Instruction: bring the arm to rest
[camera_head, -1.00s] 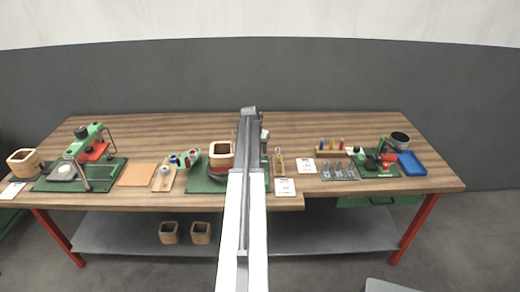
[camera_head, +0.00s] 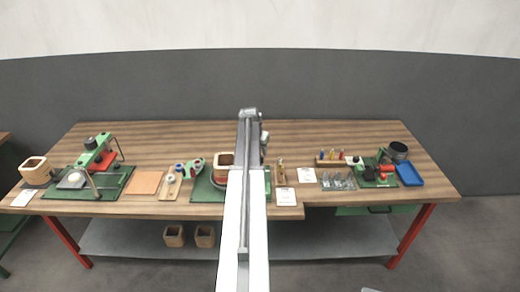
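My arm runs up the middle of the head view as a long pale column with a grey rail. Its grey upper end (camera_head: 248,114) stands in front of the back part of the wooden workbench (camera_head: 290,135). I cannot make out the gripper's fingers in this view. A square wooden coil former (camera_head: 224,160) on a green base plate (camera_head: 203,188) is just left of the arm and partly hidden by it.
At the left are a wooden coil former (camera_head: 36,170) and a green press (camera_head: 97,155). At the right are a blue tray (camera_head: 409,173) and a dark round pot (camera_head: 398,150). Two formers (camera_head: 174,236) (camera_head: 205,236) sit on the lower shelf (camera_head: 320,240).

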